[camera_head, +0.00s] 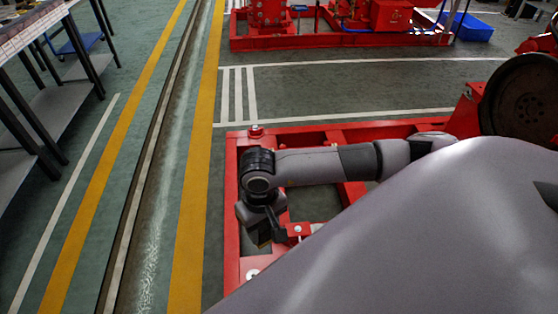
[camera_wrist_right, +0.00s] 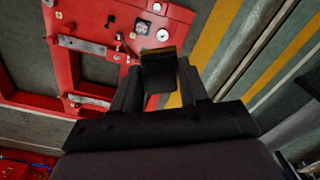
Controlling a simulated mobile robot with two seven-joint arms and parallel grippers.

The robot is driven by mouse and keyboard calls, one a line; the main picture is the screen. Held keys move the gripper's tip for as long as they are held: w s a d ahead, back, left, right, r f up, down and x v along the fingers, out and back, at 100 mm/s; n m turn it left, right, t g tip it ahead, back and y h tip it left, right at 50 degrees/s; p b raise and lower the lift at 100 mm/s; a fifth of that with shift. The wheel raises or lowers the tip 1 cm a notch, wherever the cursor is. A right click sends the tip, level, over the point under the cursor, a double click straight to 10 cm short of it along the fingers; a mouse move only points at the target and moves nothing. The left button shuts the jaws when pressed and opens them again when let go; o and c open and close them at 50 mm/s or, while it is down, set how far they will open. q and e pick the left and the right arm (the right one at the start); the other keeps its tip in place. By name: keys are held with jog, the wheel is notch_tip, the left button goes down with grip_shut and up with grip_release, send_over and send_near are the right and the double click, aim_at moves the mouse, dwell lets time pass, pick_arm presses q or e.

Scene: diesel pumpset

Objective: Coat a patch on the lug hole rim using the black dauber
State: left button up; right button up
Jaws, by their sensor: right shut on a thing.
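My right gripper (camera_head: 266,226) is above the left end of a red base frame (camera_head: 231,190). In the right wrist view my right gripper (camera_wrist_right: 158,88) is shut on the black dauber (camera_wrist_right: 158,74), a dark block with a brownish edge at its far end. Pale round spots with holes or bolts show on the red frame (camera_wrist_right: 105,14); one pale ring (camera_wrist_right: 162,35) appears just beyond the dauber's tip. I cannot tell which is the lug hole, or whether the dauber touches the frame. My left gripper is not in view.
A large grey surface covers the lower right of the head view. A dark round wheel (camera_head: 520,98) stands at the right. Another red pumpset (camera_head: 300,42) and a blue bin (camera_head: 468,27) are at the back. A dark-legged table (camera_head: 25,85) is at the left. The yellow-striped floor is clear.

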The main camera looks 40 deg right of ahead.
jog(key=f+m+b, duration=0.2)
jog(key=f+b, duration=0.8)
jog(key=f, duration=0.5)
jog(key=d+f+m+b, duration=0.1)
jog(key=f+m+b, duration=0.1)
jog(key=f+b, duration=0.9)
jog(key=s+d+f+m+b, duration=0.1)
jog(key=f+m+b, duration=0.1)
jog(key=f+b, duration=0.9)
jog(key=shift+s+d+f+m, duration=0.1)
jog(key=shift+f+m, duration=0.05)
jog(key=shift+f, duration=2.4)
jog(key=shift+d+f+m, duration=0.1)
jog(key=shift+f+m, duration=0.05)
jog(key=shift+f, duration=2.4)
jog(key=shift+f+b, duration=0.75)
jog(key=shift+f, duration=0.05)
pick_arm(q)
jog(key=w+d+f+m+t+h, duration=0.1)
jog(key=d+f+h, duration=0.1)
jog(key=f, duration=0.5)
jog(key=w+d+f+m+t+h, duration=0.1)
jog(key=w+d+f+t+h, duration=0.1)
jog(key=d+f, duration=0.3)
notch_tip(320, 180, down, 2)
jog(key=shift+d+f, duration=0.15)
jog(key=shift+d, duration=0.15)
pick_arm(e)
jog(key=shift+f, duration=0.1)
